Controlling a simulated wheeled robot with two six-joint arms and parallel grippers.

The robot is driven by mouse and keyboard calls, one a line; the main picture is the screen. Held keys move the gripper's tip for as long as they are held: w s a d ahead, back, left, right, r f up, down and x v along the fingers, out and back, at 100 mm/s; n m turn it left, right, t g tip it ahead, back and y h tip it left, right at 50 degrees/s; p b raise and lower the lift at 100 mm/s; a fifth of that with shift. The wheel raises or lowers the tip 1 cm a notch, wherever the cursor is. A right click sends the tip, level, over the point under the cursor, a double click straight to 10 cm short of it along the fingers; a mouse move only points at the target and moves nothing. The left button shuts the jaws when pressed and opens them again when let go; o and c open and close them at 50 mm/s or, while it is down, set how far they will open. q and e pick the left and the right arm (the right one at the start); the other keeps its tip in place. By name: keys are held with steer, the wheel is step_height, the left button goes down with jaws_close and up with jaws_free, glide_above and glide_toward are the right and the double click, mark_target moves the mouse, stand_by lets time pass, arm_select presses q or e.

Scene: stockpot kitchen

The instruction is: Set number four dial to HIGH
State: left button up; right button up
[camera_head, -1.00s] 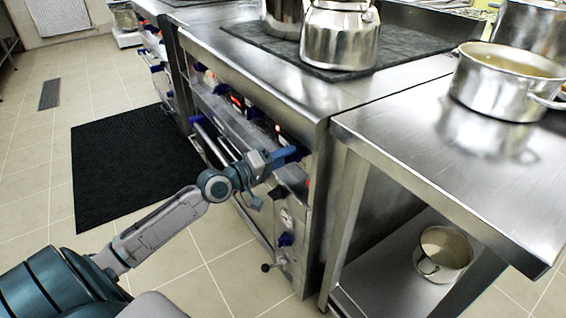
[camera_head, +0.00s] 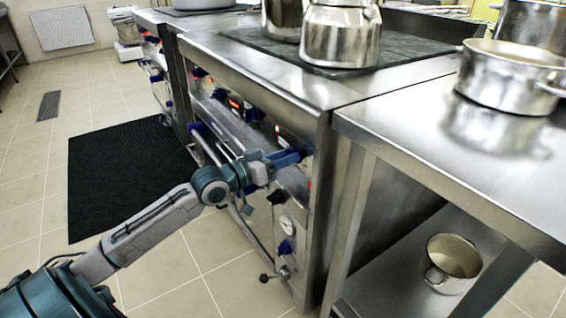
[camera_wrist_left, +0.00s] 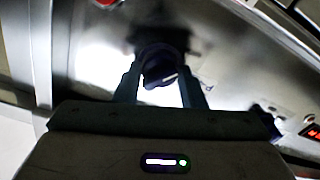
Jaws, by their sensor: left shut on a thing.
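My left gripper (camera_head: 296,156) reaches in from the left to the front panel of the steel stove (camera_head: 262,143). In the left wrist view the two fingers stand on either side of a dark dial (camera_wrist_left: 160,66), and the gripper is shut on it. A light mark shows on the dial's face, but its number and setting cannot be read. In the head view the gripper hides this dial. Other knobs sit on the panel, among them a blue one (camera_head: 285,247) below the gripper. My right gripper is not in view.
A steel table (camera_head: 420,135) with a pot (camera_head: 506,78) on top stands to the right of the stove. A kettle (camera_head: 340,38) stands on the stove top. A lever with a dark ball (camera_head: 264,278) juts out low on the front.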

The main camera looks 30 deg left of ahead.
arm_select(q)
steer(key=shift+m, duration=0.5)
steer(key=o, duration=1)
